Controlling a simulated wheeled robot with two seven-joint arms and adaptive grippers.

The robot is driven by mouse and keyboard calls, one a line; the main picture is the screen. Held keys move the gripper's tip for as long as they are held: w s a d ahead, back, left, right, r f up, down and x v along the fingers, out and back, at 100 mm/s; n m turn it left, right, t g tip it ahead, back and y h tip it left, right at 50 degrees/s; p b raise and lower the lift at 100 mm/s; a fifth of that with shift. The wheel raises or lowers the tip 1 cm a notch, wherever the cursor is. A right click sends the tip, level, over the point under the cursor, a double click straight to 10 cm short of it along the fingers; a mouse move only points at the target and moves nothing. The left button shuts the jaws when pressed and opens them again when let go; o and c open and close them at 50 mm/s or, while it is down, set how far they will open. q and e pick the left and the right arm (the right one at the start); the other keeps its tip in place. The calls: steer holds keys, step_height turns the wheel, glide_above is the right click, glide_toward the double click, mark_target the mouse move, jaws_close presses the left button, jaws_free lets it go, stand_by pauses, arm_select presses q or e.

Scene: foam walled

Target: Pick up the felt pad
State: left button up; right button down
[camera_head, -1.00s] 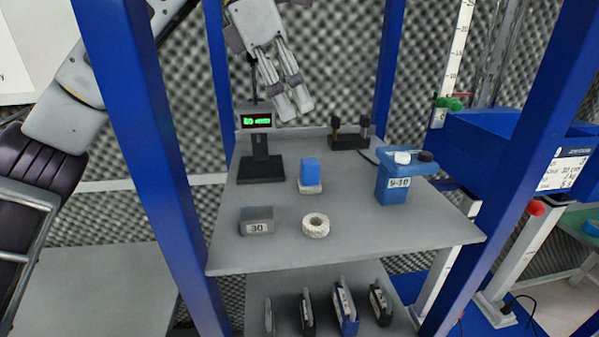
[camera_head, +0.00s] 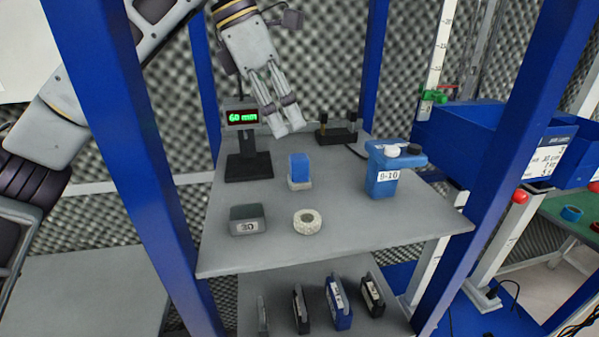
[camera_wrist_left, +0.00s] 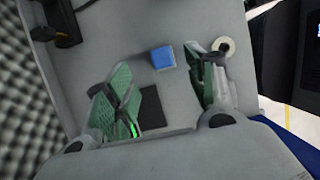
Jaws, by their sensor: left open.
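The thing that best fits the felt pad is a small block with a blue top (camera_head: 299,166) and a pale, rough base (camera_head: 299,184), upright on the grey shelf. Its blue top also shows in the left wrist view (camera_wrist_left: 163,57). My left gripper (camera_head: 288,129) is above the back of the shelf, fingers pointing down, apart from the block. In the left wrist view its green-padded fingers (camera_wrist_left: 164,72) are spread and empty, with the block beyond and between them. My right gripper is not in view.
A black display stand (camera_head: 247,165) is left of the block. A grey block marked 30 (camera_head: 248,220) and a white ring (camera_head: 307,221) are in front. A blue holder (camera_head: 383,175) stands right, a black rack (camera_head: 337,137) behind. Blue posts (camera_head: 145,140) flank the shelf.

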mark_target(298, 156)
arm_select(q)
steer(key=shift+x, duration=2.3)
steer(key=shift+a+x, duration=0.2)
steer(key=shift+x, duration=0.8)
steer(key=shift+a+x, duration=0.2)
steer(key=shift+x, duration=0.75)
steer(key=shift+p+x, duration=0.3)
steer(key=shift+x, duration=0.5)
steer(key=shift+s, duration=0.1)
steer(key=c, duration=1.1)
steer(key=shift+r, duration=0.15)
